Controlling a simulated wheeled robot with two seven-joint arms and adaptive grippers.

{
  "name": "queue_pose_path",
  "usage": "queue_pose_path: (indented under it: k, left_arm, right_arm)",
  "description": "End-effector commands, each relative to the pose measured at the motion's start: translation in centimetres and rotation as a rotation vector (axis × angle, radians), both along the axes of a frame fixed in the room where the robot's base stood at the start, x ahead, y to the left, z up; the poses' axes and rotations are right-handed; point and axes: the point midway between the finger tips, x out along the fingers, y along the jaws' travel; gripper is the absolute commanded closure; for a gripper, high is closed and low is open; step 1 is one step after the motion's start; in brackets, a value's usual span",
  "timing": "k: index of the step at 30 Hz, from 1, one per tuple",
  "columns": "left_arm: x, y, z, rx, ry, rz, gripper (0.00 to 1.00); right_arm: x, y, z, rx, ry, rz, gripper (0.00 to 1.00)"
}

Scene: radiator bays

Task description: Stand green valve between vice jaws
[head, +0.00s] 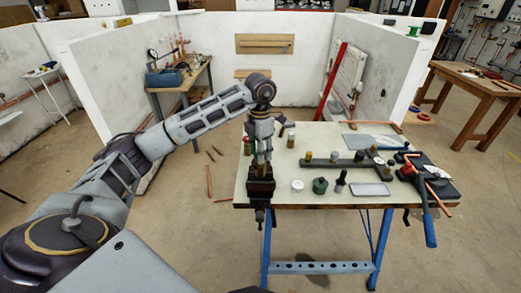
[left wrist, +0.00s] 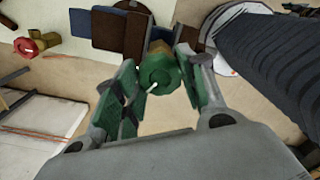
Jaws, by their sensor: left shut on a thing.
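My left gripper (head: 262,155) points down over the dark vice (head: 260,188) at the bench's left front corner. In the left wrist view it (left wrist: 160,80) is shut on the green valve (left wrist: 157,72), whose round green cap faces the camera between the fingertips. Brass shows just behind the cap. In the head view brass also shows below the fingers, at the top of the vice; whether the valve touches the jaws is hidden. A red-capped valve (left wrist: 30,46) lies apart at the upper left of the wrist view. My right gripper is out of view.
The bench (head: 300,150) holds a long dark bar (head: 340,163), a green round item (head: 320,186), a white round item (head: 297,186), a grey tray (head: 370,189) and a blue-handled tool (head: 428,225) at the right edge.

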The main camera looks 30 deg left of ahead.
Motion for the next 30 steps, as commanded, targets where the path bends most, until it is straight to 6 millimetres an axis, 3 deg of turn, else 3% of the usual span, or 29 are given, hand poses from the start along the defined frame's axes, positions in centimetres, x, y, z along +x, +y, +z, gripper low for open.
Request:
queue_pose_path:
  k: [30]
  left_arm:
    - [0.0,0.0,-4.8,0.000,-0.001,0.001,0.88]
  right_arm:
    - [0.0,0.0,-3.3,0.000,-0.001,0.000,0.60]
